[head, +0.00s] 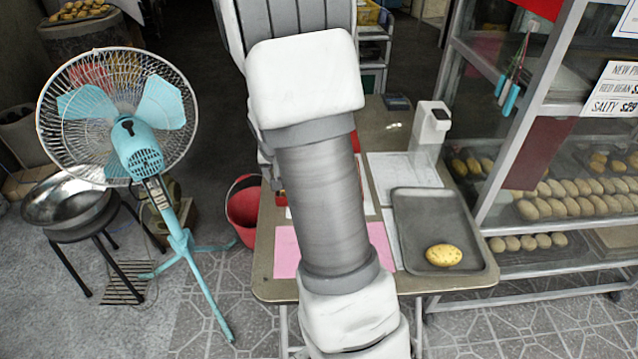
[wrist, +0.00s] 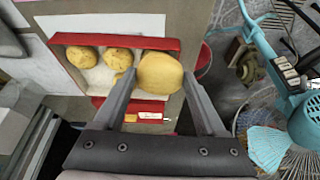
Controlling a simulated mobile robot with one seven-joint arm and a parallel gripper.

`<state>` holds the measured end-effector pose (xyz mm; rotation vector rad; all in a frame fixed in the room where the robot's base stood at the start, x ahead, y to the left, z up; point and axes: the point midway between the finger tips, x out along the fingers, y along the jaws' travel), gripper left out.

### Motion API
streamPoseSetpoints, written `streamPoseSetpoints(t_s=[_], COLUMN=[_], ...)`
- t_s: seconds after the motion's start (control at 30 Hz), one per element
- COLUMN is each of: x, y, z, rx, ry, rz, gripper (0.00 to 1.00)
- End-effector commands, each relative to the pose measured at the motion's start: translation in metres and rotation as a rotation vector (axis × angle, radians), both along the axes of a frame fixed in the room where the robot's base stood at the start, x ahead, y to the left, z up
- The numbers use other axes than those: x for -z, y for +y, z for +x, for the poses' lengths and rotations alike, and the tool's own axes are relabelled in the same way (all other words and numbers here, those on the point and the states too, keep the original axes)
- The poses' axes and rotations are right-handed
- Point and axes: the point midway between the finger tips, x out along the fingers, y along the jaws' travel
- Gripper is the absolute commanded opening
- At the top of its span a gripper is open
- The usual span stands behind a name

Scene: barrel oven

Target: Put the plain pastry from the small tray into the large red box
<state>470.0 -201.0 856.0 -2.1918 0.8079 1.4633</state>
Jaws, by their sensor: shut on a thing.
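In the wrist view my gripper (wrist: 158,80) is shut on a smooth, plain yellow pastry (wrist: 160,72). The pastry is over the right end of the red box (wrist: 110,41); I cannot tell if it touches the box. My arm hides the gripper and most of the box there.
The table (head: 400,112) also bears a white dispenser (head: 430,130) and a pink sheet (head: 286,252). A glass display rack (head: 545,110) with trays of buns stands close on the right. A blue fan (head: 135,145) and a red bucket (head: 243,212) stand left of the table.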

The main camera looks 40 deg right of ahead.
Motion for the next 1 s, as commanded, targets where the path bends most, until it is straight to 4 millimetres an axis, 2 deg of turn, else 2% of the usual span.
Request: streamPoseSetpoints(t_s=[0.03, 0.3, 0.4, 0.5, 0.63, 0.77, 0.87, 1.0], x=[0.003, 0.005, -0.003, -0.012, -0.021, -0.022, -0.012, 0.009], y=[-0.024, -0.16, -0.201, -0.231, -0.254, -0.259, -0.252, -0.235], z=[-0.004, -0.044, -0.061, -0.075, -0.086, -0.085, -0.071, -0.043], rx=[0.071, 0.48, 0.595, 0.679, 0.742, 0.762, 0.761, 0.758], ry=[0.003, 0.0, 0.0, 0.0, 0.001, 0.001, 0.003, 0.004], rz=[-0.002, -0.005, -0.005, -0.004, -0.002, 0.0, 0.0, -0.001], gripper=[0.18, 0.18, 0.18, 0.18, 0.18, 0.18, 0.18, 0.18])
